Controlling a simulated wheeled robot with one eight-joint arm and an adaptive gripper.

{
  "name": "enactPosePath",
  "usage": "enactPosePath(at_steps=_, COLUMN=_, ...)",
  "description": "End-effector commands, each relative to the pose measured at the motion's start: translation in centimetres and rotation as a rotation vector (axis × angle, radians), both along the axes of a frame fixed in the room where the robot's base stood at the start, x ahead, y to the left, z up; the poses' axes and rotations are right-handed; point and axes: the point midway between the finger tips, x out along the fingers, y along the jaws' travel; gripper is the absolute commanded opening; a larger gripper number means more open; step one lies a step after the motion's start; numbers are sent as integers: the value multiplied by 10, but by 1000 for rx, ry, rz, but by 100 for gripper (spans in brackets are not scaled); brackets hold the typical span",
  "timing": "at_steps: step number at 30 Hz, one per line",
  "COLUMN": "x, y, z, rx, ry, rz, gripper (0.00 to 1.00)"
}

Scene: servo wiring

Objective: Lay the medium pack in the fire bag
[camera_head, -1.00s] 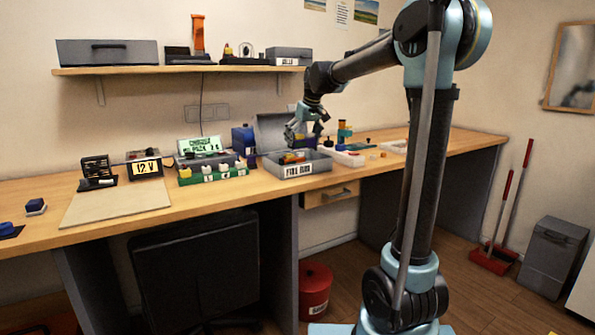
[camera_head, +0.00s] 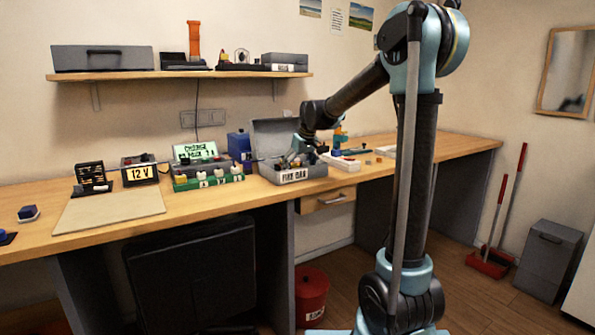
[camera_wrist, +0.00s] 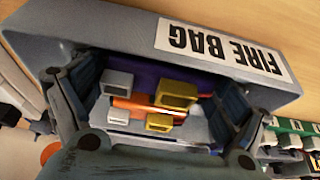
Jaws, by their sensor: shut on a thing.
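The fire bag (camera_head: 292,176) is a grey open box with a raised lid (camera_head: 275,134) and a white FIRE BAG label, standing on the bench. Its label side also shows in the wrist view (camera_wrist: 130,28). My gripper (camera_head: 297,160) is low in the bag's mouth. In the wrist view its fingers (camera_wrist: 155,105) stand on both sides of the medium pack, shut on it. Purple (camera_wrist: 138,75), orange wiring and white and yellow connector blocks show between the fingers. The pack's outline is partly hidden, and I cannot tell whether it touches the bag's floor.
A green rack (camera_head: 205,183) with several white plugs stands left of the bag, with a lit display (camera_head: 195,152) behind it. A blue box (camera_head: 240,145) stands near the lid. A white tray (camera_head: 340,162) lies to the right. A bare mat (camera_head: 108,211) lies at left.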

Motion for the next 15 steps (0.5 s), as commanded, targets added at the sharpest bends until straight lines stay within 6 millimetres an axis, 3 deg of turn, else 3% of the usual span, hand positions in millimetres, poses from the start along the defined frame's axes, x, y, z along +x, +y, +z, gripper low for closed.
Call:
enactPosePath(at_steps=6, x=0, y=0, z=-1, rx=0, ry=0, rz=0, gripper=45)
enactPosePath(at_steps=7, x=0, y=0, z=-1, rx=0, ry=0, rz=0, gripper=96)
enactPosePath(at_steps=8, x=0, y=0, z=-1, rx=0, ry=0, rz=0, gripper=100)
enactPosePath(at_steps=15, x=0, y=0, z=-1, rx=0, ry=0, rz=0, gripper=100)
